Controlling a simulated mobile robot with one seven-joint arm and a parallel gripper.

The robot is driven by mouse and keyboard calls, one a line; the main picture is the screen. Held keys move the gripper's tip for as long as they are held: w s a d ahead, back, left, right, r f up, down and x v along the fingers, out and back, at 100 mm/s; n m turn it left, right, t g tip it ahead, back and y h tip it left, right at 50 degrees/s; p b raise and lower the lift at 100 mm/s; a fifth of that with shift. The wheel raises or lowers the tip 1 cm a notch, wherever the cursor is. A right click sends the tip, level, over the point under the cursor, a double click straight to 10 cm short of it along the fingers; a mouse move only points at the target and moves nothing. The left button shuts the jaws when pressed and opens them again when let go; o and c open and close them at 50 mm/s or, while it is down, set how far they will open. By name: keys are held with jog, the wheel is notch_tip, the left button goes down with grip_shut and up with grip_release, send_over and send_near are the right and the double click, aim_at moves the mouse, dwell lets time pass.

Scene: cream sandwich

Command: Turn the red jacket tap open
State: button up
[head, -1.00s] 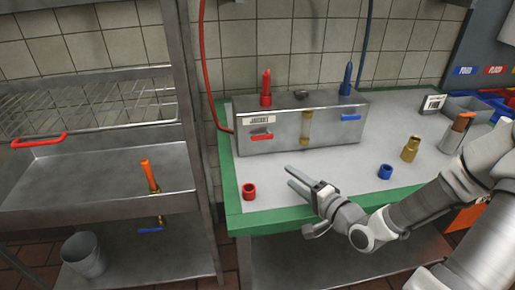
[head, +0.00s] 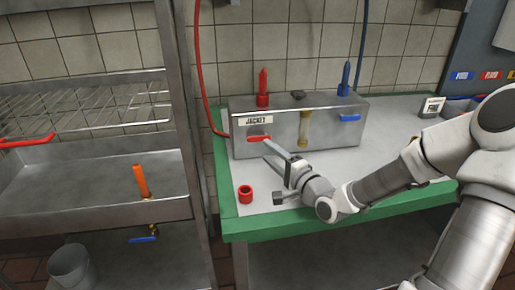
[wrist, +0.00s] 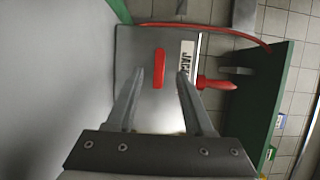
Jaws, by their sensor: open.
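The red jacket tap lever (head: 260,138) lies about level on the front of a steel box (head: 240,149), just under a white JACKET label (head: 255,120). In the wrist view the lever (wrist: 159,68) appears as a red bar between the fingertips. My gripper (head: 270,151) is open, with its fingertips close to the front of the box at the lever. In the wrist view its fingers (wrist: 160,75) lie one to each side of the lever. I cannot tell whether either finger touches it.
A blue lever (head: 350,117) is on the box's right side. Red (head: 262,90) and blue (head: 345,78) fittings stand on top. A red cap (head: 245,194) sits on the green-edged bench (head: 290,225) near my gripper. A steel rack (head: 180,100) stands to the left.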

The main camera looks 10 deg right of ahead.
aim_at(254, 140)
jog(key=b+x, duration=0.1)
jog(key=x, duration=0.5)
jog(key=shift+w+a, duration=0.1)
jog(key=shift+w, duration=0.2)
grip_shut()
